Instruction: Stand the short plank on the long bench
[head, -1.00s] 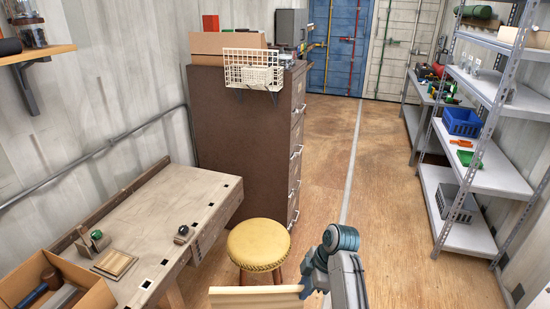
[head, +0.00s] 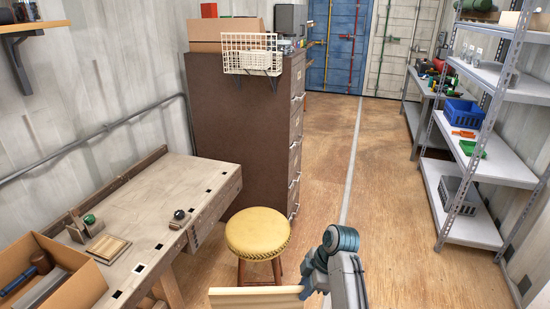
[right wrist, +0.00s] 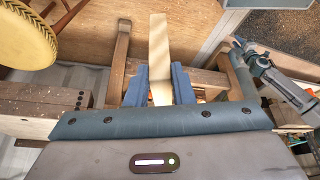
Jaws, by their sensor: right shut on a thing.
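The short plank (head: 257,298) is a pale wooden board at the bottom edge of the head view, partly cut off. My right gripper (head: 307,288) is shut on its right end. In the right wrist view the plank (right wrist: 159,55) points away from me between the two blue fingers of the gripper (right wrist: 159,90). A wooden workbench (head: 150,205), the likely long bench, stands along the left wall, left of the plank. The plank is held apart from the bench top.
A yellow stool (head: 258,232) stands just beyond the plank, near the bench. A cardboard box (head: 85,285), a small wooden frame (head: 107,249) and dark clamps lie on the bench. A brown cabinet (head: 240,140) stands behind. Metal shelves (head: 480,165) line the right; the middle floor is clear.

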